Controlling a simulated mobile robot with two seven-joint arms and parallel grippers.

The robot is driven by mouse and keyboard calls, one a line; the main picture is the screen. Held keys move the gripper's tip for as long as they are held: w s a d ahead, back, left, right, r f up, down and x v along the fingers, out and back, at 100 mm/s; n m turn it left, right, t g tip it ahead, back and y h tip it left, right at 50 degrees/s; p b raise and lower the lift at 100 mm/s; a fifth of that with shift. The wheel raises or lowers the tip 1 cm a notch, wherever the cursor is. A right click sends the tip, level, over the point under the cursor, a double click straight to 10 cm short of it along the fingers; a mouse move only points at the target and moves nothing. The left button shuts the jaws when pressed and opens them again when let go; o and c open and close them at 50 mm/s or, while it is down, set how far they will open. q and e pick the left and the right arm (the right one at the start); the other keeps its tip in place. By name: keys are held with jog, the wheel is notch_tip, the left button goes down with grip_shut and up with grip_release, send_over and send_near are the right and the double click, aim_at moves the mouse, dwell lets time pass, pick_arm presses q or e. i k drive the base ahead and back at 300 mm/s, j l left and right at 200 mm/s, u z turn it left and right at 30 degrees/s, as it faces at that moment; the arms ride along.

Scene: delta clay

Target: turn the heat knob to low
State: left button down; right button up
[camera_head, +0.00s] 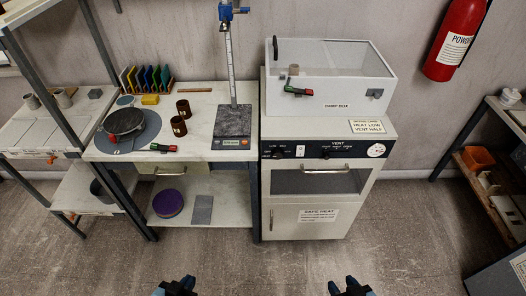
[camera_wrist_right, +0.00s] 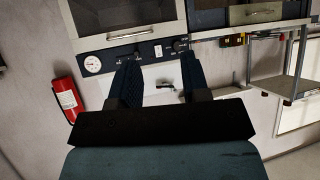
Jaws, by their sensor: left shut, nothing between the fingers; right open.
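The heat knob (camera_head: 277,153) is a dark round knob at the left end of the dark control panel (camera_head: 310,150) on the white cabinet. Its pointer setting is too small to read. In the upside-down right wrist view, the panel (camera_wrist_right: 140,52) runs across the top, with a dark knob (camera_wrist_right: 180,44) near its right end. My left gripper (camera_head: 177,287) is shut and empty at the bottom of the head view. My right gripper (camera_head: 350,287) is open and empty, also at the bottom. Both are well short of the cabinet, over the floor.
A card (camera_head: 368,127) above the panel reads heat low, vent half. The vent control (camera_head: 340,149) and a round gauge (camera_head: 376,150) are right of the knob. A handle (camera_head: 326,170) sticks out below the panel. A cluttered workbench (camera_head: 190,95) stands left. The floor ahead is clear.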

aim_at(277, 153)
jog(key=i+j, duration=0.1)
jog(key=j, duration=0.25)
jog(key=i+j, duration=0.15)
jog(key=j, duration=0.2)
jog(key=i+j, duration=0.1)
jog(key=j, duration=0.25)
jog(key=i+j+z, duration=0.1)
jog(key=j, duration=0.3)
jog(key=i+j, duration=0.15)
jog(key=j, duration=0.2)
